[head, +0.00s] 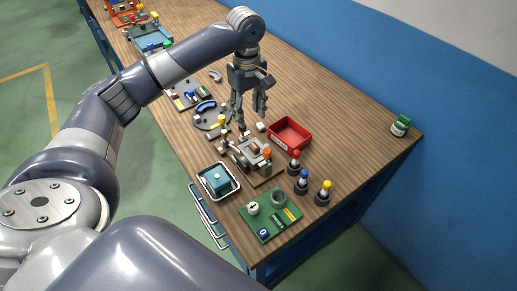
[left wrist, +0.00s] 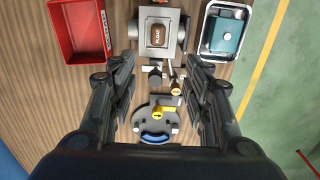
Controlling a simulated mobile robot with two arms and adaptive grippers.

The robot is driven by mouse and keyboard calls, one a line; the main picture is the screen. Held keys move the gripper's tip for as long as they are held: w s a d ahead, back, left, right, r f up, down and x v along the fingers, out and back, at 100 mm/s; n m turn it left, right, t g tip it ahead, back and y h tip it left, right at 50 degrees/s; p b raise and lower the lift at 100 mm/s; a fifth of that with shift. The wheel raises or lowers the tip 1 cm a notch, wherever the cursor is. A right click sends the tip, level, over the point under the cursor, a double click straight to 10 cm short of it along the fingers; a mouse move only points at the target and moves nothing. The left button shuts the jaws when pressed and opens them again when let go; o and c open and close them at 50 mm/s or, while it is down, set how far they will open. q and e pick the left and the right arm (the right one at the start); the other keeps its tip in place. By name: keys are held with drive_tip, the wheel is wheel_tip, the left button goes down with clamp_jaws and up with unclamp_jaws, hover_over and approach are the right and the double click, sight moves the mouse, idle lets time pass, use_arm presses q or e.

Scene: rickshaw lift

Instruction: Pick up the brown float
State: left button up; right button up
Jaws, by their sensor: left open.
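The brown float (left wrist: 158,36) is a small rounded brown block with lettering on top. It sits in the grey metal housing (left wrist: 172,52) at the top of the left wrist view. In the head view the float (head: 255,148) is small within the housing (head: 241,158), on the bench. My left gripper (head: 251,118) points down above the bench, behind the housing in the head view. Its fingers are apart and empty. In the left wrist view the gripper (left wrist: 160,75) has the float beyond its fingertips, toward the top edge. My right gripper is not seen.
A red bin (head: 289,136) stands right of the housing, and a metal tray (head: 234,190) with a teal block lies in front-left. The bench's right side is mostly clear.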

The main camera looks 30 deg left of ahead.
use_arm(q)
wheel_tip(320, 180, down, 2)
drive_tip(key=w, duration=0.1)
hover_over(252, 143)
drive_tip(key=f, duration=0.4)
drive_tip(key=shift+w+a+f+p, duration=0.2)
drive_tip(key=shift+w+a+p, duration=0.05)
drive_tip(key=shift+a+p, duration=0.05)
drive_tip(key=f, duration=0.1)
drive_tip(key=f+p, duration=0.1)
drive_tip(key=f, duration=0.3)
drive_tip(key=shift+s+d+p, duration=0.25)
drive_tip(key=shift+p, duration=0.1)
drive_tip(key=shift+f, duration=0.4)
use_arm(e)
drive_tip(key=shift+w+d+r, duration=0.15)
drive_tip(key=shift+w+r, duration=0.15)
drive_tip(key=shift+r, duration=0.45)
use_arm(q)
drive_tip(key=shift+c, duration=0.2)
drive_tip(key=c, duration=0.8)
